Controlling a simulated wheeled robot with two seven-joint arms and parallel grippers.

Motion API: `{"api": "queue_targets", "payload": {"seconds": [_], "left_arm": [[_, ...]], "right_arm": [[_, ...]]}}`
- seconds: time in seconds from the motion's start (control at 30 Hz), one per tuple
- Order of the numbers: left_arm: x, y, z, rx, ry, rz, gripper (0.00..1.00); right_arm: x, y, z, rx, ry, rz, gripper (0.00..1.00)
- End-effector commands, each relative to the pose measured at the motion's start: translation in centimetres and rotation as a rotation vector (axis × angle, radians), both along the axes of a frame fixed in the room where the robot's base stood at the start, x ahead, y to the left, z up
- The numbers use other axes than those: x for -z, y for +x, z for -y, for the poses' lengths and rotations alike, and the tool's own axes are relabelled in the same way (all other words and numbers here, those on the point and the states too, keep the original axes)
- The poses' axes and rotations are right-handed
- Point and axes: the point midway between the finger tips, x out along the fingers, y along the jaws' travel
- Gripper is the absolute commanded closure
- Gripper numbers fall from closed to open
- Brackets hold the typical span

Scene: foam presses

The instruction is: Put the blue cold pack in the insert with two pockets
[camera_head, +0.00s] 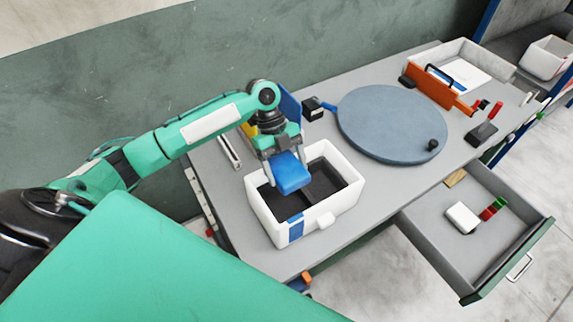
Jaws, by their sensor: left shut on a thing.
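The blue cold pack (291,177) is held between the fingers of my left gripper (287,169). My left gripper is shut on it, above the left part of a white box (304,233). Inside the box is a dark insert (327,182) with pockets; part of it is hidden behind the cold pack. A dark opening shows to the right of the pack and another below it. The pack looks tilted and appears above the insert; the exact gap cannot be told. My right gripper is not in view.
A round grey-blue disc (385,120) with a dark knob lies right of the box. An orange piece (438,87) and a red-handled clamp (485,128) are further back. An open drawer (490,243) juts out at the right. Clear table lies in front of the box.

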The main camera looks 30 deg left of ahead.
Motion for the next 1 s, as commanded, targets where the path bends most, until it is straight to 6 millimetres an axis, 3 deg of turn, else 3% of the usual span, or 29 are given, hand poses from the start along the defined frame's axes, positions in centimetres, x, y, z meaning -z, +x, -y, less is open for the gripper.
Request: {"api": "queue_targets", "payload": {"seconds": [0.43,1.0], "left_arm": [[3.8,0.0,0.0,0.001,0.0,-0.001,0.55],[8.3,0.0,0.0,0.0,0.0,0.0,0.55]], "right_arm": [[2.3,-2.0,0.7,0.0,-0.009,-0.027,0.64],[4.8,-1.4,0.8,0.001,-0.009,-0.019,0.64]]}}
